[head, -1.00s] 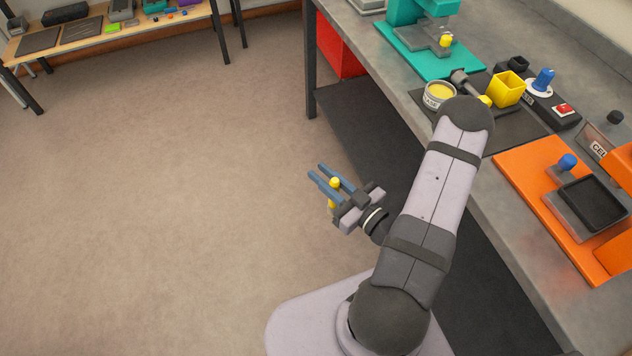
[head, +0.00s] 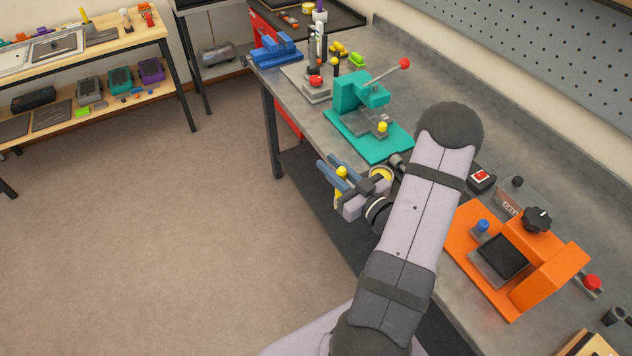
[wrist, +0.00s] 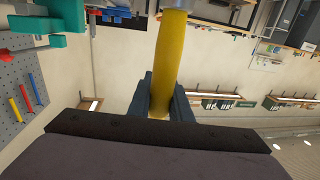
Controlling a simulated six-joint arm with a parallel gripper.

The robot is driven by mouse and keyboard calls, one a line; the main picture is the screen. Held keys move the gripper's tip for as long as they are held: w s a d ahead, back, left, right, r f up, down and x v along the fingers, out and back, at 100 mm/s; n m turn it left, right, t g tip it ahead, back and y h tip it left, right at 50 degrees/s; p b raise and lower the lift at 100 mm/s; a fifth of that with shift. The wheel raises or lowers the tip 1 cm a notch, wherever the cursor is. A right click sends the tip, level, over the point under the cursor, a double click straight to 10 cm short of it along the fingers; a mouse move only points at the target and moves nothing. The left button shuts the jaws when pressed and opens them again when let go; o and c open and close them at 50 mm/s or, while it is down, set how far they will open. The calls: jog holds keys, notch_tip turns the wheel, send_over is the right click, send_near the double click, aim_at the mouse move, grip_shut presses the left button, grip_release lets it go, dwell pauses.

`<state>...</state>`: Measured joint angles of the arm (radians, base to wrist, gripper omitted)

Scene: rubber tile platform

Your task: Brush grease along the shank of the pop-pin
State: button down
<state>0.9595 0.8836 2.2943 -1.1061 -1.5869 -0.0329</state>
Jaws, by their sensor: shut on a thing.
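My gripper (head: 327,160) is at the left edge of the bench and looks shut on a slim yellow tool (head: 342,172). The tool's round yellow end stands above the fingers. In the wrist view the long yellow shaft (wrist: 168,55) runs up from between the dark blue fingers (wrist: 162,98). Its far end is out of view, so I cannot tell whether it has bristles. A grease tin (head: 381,173) with yellow contents is just behind the gripper, partly hidden by my arm. A dark cylindrical piece (head: 397,160) lies near it; I cannot tell whether it is the pop-pin.
A teal press (head: 358,95) with a red-tipped lever and a yellow knob (head: 382,127) stands beyond the tin. An orange fixture (head: 530,265) is at right. A blue vise (head: 277,52) sits at the far bench corner. The floor left of the bench is open.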

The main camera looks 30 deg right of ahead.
jog(key=w+d+r+m+h+p, duration=0.2)
jog(key=d+r+h+p, duration=0.15)
jog(key=d+r, duration=0.5)
jog(key=d+f+m+h, duration=0.1)
jog(key=d+h, duration=0.3)
jog(key=d, duration=0.6)
jog(key=shift+w+m, duration=0.45)
jog(key=shift+m, duration=0.45)
jog(key=shift+f, duration=0.1)
jog(key=shift+a+f+b, duration=0.1)
jog(key=shift+f+b, duration=1.6)
jog(key=shift+f, duration=1.15)
jog(key=shift+f+b, duration=0.7)
jog(key=shift+f, duration=0.05)
notch_tip(320, 180, up, 7)
jog(key=p, duration=0.4)
jog(key=shift+r, duration=0.3)
